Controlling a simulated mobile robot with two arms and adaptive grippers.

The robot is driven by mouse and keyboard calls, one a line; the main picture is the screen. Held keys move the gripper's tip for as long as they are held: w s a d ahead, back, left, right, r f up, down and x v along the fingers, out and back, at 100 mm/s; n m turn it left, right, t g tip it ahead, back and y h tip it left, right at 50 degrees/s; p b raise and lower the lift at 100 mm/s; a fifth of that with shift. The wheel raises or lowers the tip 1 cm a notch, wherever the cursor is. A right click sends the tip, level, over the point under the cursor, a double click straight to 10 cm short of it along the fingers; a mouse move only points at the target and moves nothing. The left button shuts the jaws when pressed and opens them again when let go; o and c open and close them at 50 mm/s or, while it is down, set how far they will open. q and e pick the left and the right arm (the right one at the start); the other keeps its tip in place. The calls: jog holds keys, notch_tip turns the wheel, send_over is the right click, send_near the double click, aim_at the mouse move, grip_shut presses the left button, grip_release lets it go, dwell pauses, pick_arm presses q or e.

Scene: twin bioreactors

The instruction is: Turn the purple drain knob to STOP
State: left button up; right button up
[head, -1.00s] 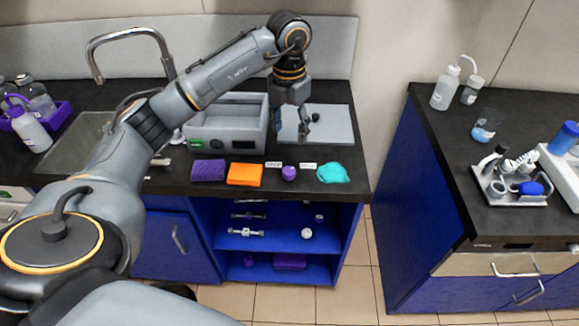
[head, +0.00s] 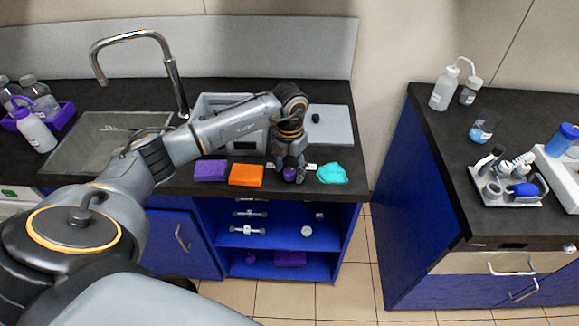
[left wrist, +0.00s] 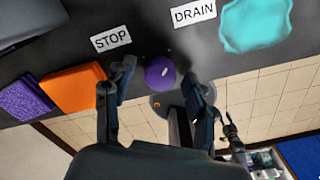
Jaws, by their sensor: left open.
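The purple drain knob (head: 290,174) is at the front edge of the black counter, partly covered by my left gripper (head: 289,168) in the head view. In the left wrist view the knob (left wrist: 160,73) is a round purple cap with a small white mark. My left gripper (left wrist: 159,76) is open, with one finger on each side of the knob and visible gaps between. The STOP label (left wrist: 111,39) lies to the knob's left and the DRAIN label (left wrist: 193,12) to its right.
An orange sponge (head: 246,175) and a purple sponge (head: 210,171) lie left of the knob. A teal cloth (head: 332,174) lies close on its right. A grey box (head: 215,105) and a flat grey plate (head: 335,122) are behind. Open blue shelves (head: 275,243) are below.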

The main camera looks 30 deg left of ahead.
pick_arm(q)
jog(key=c, duration=1.1)
jog(key=shift+c, duration=0.2)
jog(key=n, duration=0.8)
jog(key=shift+n, duration=0.3)
jog(key=n, duration=0.4)
jog(key=n+p, duration=0.1)
jog(key=n, duration=0.4)
jog(key=shift+n, duration=0.3)
